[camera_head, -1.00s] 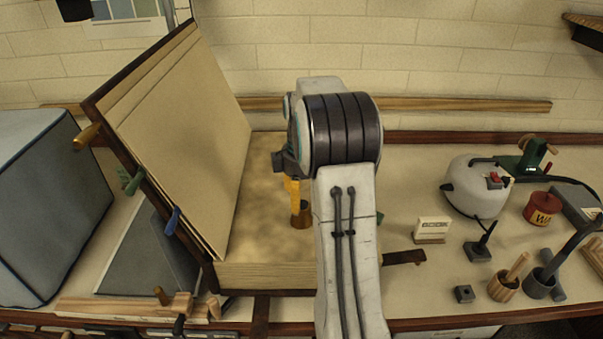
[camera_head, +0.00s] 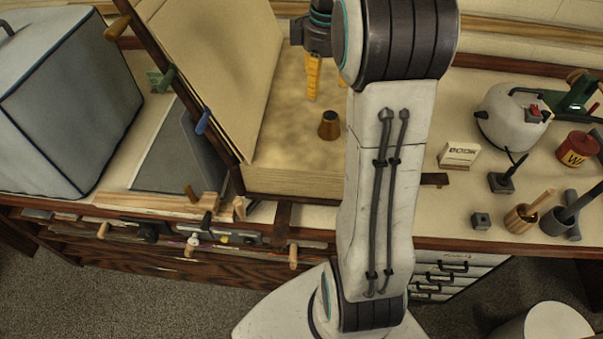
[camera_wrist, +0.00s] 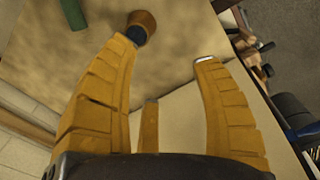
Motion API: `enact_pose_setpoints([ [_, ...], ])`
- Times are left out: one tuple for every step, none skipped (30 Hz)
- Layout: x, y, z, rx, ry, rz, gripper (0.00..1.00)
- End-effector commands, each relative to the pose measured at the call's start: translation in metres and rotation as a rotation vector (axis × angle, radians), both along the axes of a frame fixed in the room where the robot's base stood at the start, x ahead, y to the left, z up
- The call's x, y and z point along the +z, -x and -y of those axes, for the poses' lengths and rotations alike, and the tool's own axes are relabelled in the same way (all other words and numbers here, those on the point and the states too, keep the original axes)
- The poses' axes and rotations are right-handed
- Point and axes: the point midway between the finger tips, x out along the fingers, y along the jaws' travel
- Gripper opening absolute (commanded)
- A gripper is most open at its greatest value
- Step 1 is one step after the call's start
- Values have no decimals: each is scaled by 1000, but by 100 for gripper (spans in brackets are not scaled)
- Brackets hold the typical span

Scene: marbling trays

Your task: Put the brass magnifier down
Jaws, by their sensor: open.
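The brass magnifier (camera_head: 328,125), a small brown-gold cup shape with a dark top, stands upright on the mottled tan bed (camera_head: 285,125) of the open wooden press, near its front edge. My gripper (camera_head: 320,95) is open and empty, its yellow fingers behind and apart from the magnifier in the head view. The wrist view shows the open gripper (camera_wrist: 165,52) with the magnifier (camera_wrist: 144,20) beyond the left fingertip, not between the fingers. My arm hides the right part of the bed.
The press's raised lid (camera_head: 215,50) leans left of my gripper. A grey box (camera_head: 70,105) stands at far left. On the right are a white kettle-like pot (camera_head: 510,118), a red tin (camera_head: 575,149), a small sign (camera_head: 459,154) and wooden cups. The bench's front edge is close.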

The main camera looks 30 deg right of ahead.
Motion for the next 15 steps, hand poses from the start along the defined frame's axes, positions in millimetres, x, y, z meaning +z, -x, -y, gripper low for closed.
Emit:
enact_pose_setpoints([
  [7,9,-17,-23,4,20,60],
  [10,14,-26,-42,6,33,60],
  [12,22,-39,-69,6,48,60],
  [14,28,-48,-90,6,60,60],
  [16,35,-57,-110,6,73,60],
  [17,44,-68,-139,3,89,60],
  [17,51,-77,-158,0,102,60],
  [17,58,-85,-179,-2,115,60],
  [17,68,-95,-207,-7,133,60],
  [16,76,-102,-228,-12,144,60],
  [15,84,-109,-247,-18,158,60],
  [13,94,-117,-274,-25,172,60],
  [11,102,-123,-293,-31,185,60],
  [9,109,-129,-312,-38,196,60],
  [6,119,-135,-337,-48,210,60],
])
